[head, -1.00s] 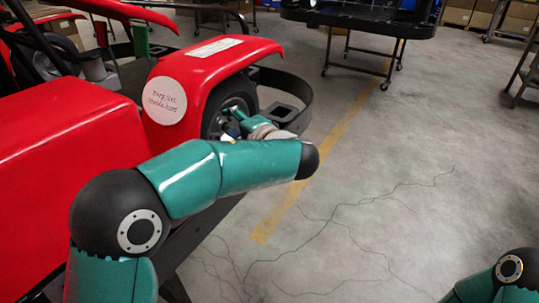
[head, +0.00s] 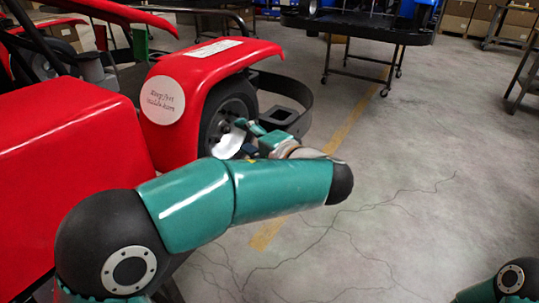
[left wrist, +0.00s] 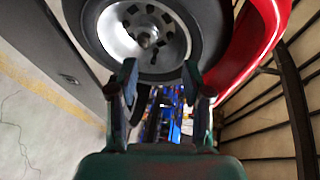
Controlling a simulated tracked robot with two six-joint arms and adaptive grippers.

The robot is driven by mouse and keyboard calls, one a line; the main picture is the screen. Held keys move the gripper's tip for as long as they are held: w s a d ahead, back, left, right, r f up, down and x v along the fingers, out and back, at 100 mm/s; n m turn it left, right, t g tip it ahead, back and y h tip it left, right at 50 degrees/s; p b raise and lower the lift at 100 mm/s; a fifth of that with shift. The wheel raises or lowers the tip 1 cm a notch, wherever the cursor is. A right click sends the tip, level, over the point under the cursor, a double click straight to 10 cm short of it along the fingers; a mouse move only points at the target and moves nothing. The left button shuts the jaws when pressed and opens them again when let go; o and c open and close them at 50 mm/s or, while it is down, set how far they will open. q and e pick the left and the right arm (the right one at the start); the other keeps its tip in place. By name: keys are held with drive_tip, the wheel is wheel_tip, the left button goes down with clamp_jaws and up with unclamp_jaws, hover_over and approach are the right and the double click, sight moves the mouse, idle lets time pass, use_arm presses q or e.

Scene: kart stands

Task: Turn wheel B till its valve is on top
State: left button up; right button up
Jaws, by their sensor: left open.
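A wheel (head: 226,117) with a black tyre and silver rim sits under the red fender of the kart. No letter shows on it, so I cannot tell if it is wheel B. I cannot make out a valve. My left gripper (head: 245,138) is open beside the wheel's right side. In the left wrist view its two fingers (left wrist: 160,88) stand apart at the tyre's lower edge, with nothing held between them. My right gripper is out of view.
A round white sign (head: 163,100) with unreadable handwriting is on the red fender (head: 222,62). A black bumper loop (head: 290,95) curves close behind the gripper. Open cracked floor (head: 400,180) lies to the right. A black wheeled stand (head: 360,30) is further back.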

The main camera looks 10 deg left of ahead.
use_arm(q)
drive_tip(key=f+b+v, duration=0.1)
drive_tip(key=v, duration=0.6)
drive_tip(key=shift+s+d, duration=0.2)
drive_tip(key=shift+s, duration=0.2)
drive_tip(key=shift+r, duration=0.15)
idle(0.3)
